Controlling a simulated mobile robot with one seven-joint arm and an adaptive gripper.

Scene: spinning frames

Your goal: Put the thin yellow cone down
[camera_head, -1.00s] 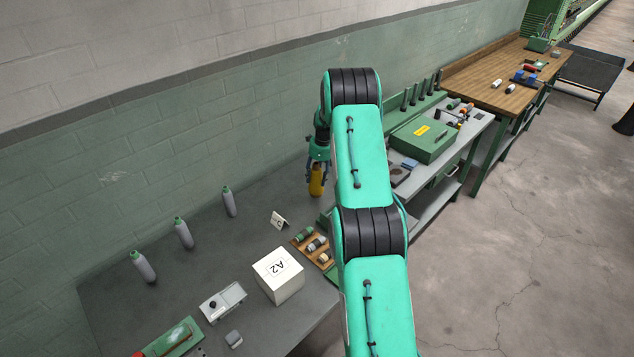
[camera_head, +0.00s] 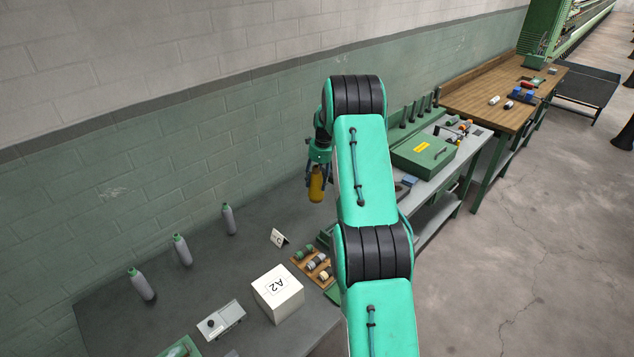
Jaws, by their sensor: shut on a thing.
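My gripper (camera_head: 319,172) is shut on the thin yellow cone (camera_head: 317,186), which hangs below the fingers, roughly upright. It is at the far end of the dark grey table (camera_head: 190,258), near the wall. The cone appears above the tabletop; I cannot tell the exact gap. My arm hides what lies just right of the gripper.
Several grey bottles with green tops, one of them here (camera_head: 181,250), stand along the wall side. A green case (camera_head: 423,155) sits on the bench behind my arm.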

